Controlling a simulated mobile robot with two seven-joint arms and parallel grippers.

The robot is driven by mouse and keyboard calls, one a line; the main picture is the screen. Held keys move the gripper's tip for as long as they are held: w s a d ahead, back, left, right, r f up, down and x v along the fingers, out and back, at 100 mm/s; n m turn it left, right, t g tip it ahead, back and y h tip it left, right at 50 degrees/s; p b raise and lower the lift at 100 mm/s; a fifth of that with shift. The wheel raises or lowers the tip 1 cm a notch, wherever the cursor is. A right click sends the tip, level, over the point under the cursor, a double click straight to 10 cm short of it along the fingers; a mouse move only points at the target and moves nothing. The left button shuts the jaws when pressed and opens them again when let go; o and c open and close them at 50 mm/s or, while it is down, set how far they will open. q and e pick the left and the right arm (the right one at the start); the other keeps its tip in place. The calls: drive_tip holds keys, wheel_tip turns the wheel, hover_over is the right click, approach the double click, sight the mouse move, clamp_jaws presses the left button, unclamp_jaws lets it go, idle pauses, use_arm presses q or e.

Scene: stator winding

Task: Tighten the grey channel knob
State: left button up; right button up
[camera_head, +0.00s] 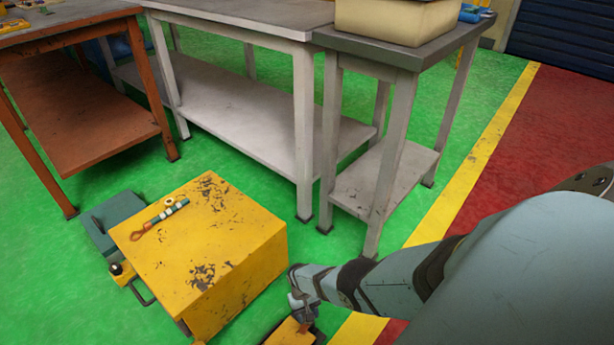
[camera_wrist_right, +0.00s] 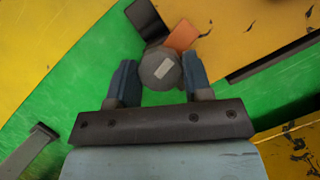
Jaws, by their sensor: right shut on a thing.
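The grey channel knob (camera_wrist_right: 158,68) is round with a pale rectangular mark on its face. In the right wrist view it sits between the two blue-grey fingers of my right gripper (camera_wrist_right: 160,80), which is shut on it. An orange part (camera_wrist_right: 183,37) and a black plate (camera_wrist_right: 147,20) show just beyond the knob. In the head view my right gripper (camera_head: 303,306) is low, right of the yellow box, over a small yellow-orange piece (camera_head: 290,333). The knob cannot be made out there. My left gripper is not in view.
A worn yellow box (camera_head: 215,235) stands on the green floor with a small banded tool (camera_head: 160,217) on top. A teal box (camera_head: 112,222) and a black knob (camera_head: 116,269) are at its left. Grey tables (camera_head: 240,100) and an orange table (camera_head: 80,120) stand behind.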

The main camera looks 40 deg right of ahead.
drive_tip(key=shift+m+y, duration=0.4)
drive_tip(key=shift+m, duration=0.7)
drive_tip(key=shift+t, duration=0.3)
drive_tip(key=shift+m, duration=0.4)
drive_tip(key=o, duration=0.9)
drive_tip(key=shift+o, duration=0.2)
drive_tip(key=shift+r, duration=0.1)
